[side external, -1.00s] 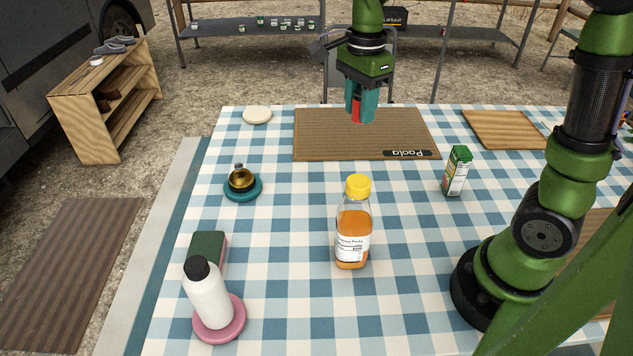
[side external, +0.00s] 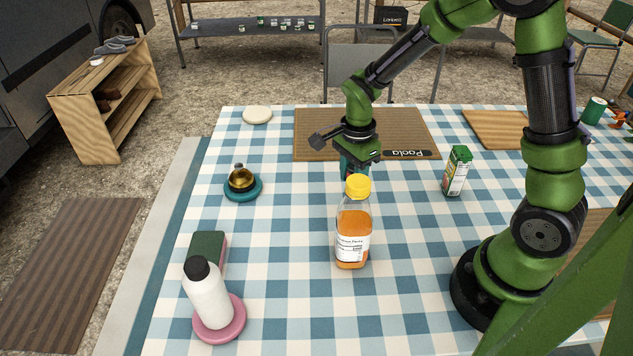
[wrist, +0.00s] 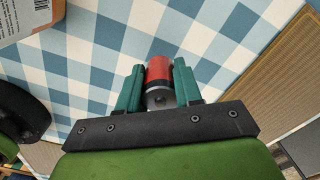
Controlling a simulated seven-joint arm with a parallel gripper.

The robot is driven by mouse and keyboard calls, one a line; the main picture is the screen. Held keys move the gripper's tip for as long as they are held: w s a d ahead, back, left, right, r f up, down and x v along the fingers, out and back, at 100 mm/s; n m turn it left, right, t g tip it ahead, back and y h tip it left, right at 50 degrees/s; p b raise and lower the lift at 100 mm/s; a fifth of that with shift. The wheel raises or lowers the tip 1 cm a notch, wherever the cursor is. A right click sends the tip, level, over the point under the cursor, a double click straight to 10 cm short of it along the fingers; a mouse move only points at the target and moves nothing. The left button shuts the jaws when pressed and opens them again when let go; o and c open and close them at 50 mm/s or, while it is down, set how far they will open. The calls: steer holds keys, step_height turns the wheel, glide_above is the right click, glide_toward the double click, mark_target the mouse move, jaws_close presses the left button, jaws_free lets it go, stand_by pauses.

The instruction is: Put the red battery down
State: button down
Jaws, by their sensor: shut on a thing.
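The red battery (wrist: 159,70) shows in the wrist view as a red cylinder with a silver and dark end. My gripper (wrist: 159,84) is shut on it, with one teal finger on each side. In the side view my gripper (side external: 352,168) is low over the table, behind the orange bottle's yellow cap and by the near edge of the brown mat. The bottle hides the fingertips and the battery there. I cannot tell whether the battery touches the cloth.
The orange bottle (side external: 353,232) stands just in front of my gripper. A juice carton (side external: 457,171) is to the right, and a small brass item on a teal coaster (side external: 243,193) to the left. The brown mat (side external: 315,135) lies behind. Checked cloth (side external: 290,210) is clear left of the bottle.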

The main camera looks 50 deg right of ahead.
steer(key=shift+f, duration=1.8)
steer(key=shift+f, duration=0.2)
steer(key=c, duration=0.8)
jaws_free()
steer(key=shift+o, duration=0.2)
steer(key=shift+r, duration=0.15)
